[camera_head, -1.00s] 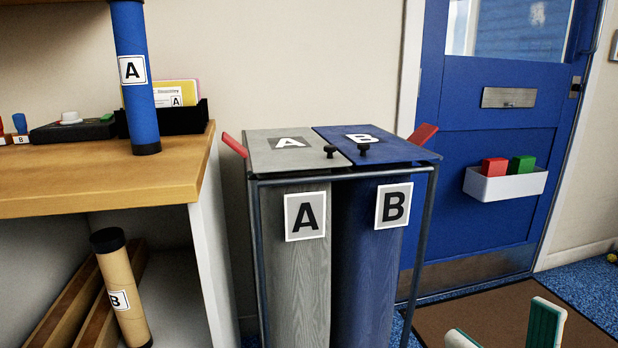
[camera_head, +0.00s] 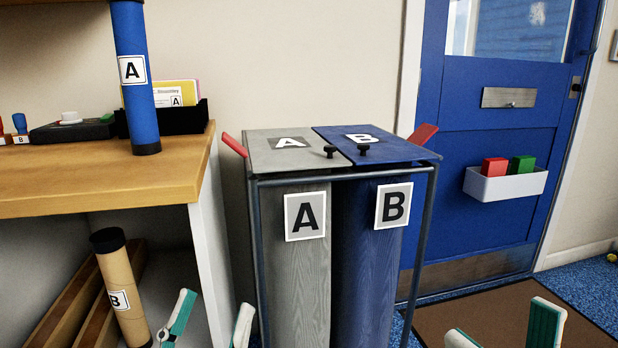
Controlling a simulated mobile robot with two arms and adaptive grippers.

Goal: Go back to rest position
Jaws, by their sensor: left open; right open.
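My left gripper (camera_head: 210,322) shows at the bottom edge, its two teal-and-white fingers apart with nothing between them. It is in front of the wooden shelf unit and to the left of the grey bin. My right gripper (camera_head: 503,326) is at the bottom right, its fingers wide apart and empty, in front of the brown doormat. Only the finger ends of both grippers show; the rest is below the picture.
The grey bin A (camera_head: 299,262) and blue bin B (camera_head: 372,262) stand in a metal frame, lids down. A blue tube (camera_head: 138,100) stands on the wooden counter (camera_head: 100,180). A tan tube (camera_head: 122,285) leans below. A blue door (camera_head: 455,150) is at right.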

